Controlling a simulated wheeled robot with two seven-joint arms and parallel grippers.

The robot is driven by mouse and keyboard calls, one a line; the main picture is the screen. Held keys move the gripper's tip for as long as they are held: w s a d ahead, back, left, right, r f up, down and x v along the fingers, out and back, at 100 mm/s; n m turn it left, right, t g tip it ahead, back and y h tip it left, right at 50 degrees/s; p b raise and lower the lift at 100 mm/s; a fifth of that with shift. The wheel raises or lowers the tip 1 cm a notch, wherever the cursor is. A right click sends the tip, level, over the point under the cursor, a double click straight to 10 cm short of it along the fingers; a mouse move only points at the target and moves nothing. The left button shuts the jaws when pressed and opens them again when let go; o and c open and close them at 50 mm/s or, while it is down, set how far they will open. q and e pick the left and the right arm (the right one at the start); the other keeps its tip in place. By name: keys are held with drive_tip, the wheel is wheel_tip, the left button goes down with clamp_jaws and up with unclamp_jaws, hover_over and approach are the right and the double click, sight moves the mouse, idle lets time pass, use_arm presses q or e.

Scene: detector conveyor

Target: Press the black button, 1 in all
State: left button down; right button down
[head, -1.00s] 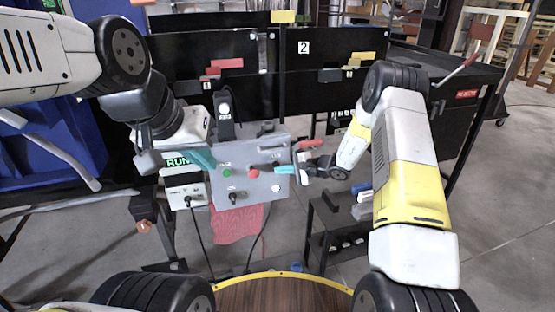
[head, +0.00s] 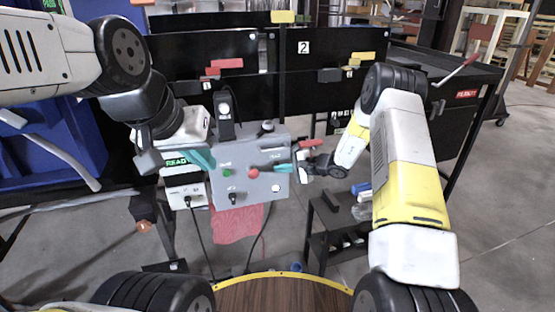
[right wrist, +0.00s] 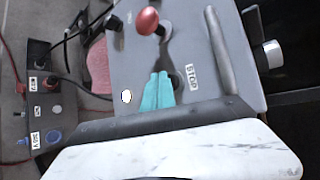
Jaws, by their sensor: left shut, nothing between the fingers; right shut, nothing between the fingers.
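The grey control panel (head: 245,150) stands in front of me. It carries a green button (head: 227,173), a red button (head: 253,174), a black knob (head: 233,197) and a white button (head: 276,189). My right gripper (head: 282,168) is shut and empty, its teal fingertips at the panel's right part. My left gripper (head: 203,159) is shut and empty at the panel's left edge.
A display box (head: 180,162) reading READY is left of the panel. A grey handle bar (right wrist: 218,50) runs beside the label. A red cloth (head: 236,222) hangs below. Black bins stand behind, and a low black shelf (head: 335,218) is at the right.

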idle(0.3)
drive_tip(key=shift+s+d, duration=0.25)
drive_tip(key=shift+s, duration=0.6)
drive_tip(key=shift+s+d, duration=0.25)
drive_tip(key=shift+s, duration=0.55)
drive_tip(key=shift+s+d, duration=0.3)
drive_tip(key=shift+s, duration=0.45)
drive_tip(key=shift+s+d, duration=0.25)
drive_tip(key=shift+s, duration=0.55)
